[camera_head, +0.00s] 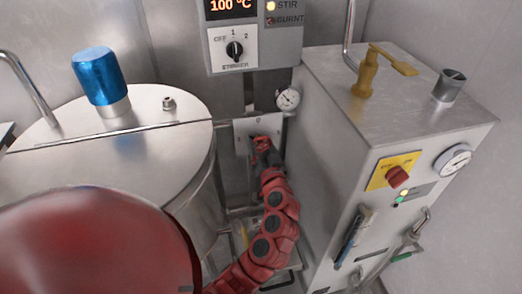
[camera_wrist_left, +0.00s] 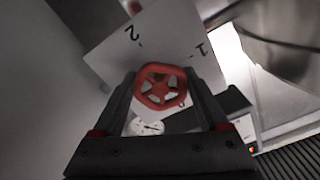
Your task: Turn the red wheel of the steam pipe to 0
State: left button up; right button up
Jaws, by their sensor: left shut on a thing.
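The red wheel (camera_wrist_left: 160,88) of the steam pipe sits in front of a pale plate (camera_wrist_left: 175,33) in the left wrist view. The plate carries the marks 2 and 1, and another mark by the wheel's lower right is partly hidden. My left gripper (camera_wrist_left: 163,98) has its dark fingers on both sides of the wheel and is shut on it. In the head view my left gripper (camera_head: 262,147) reaches the plate (camera_head: 243,130) and hides most of the wheel. I cannot tell which mark the wheel points to. My right gripper is out of view.
A steel tank (camera_head: 95,165) with a blue knob (camera_head: 98,75) stands left of my arm. A steel machine (camera_head: 420,120) with a brass tap (camera_head: 370,72) stands close on the right. A control box (camera_head: 236,45) and a small gauge (camera_head: 287,99) are above the plate. The gap is narrow.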

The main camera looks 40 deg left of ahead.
pick_arm(q)
jog(key=m, duration=0.4)
jog(key=shift+r+m+p, duration=0.15)
jog(key=shift+m+p, duration=0.2)
jog(key=shift+m, duration=0.05)
jog(key=shift+m+p, duration=0.7)
jog(key=shift+m, duration=1.8)
jog(key=o, duration=1.3)
jog(key=shift+c, duration=0.2)
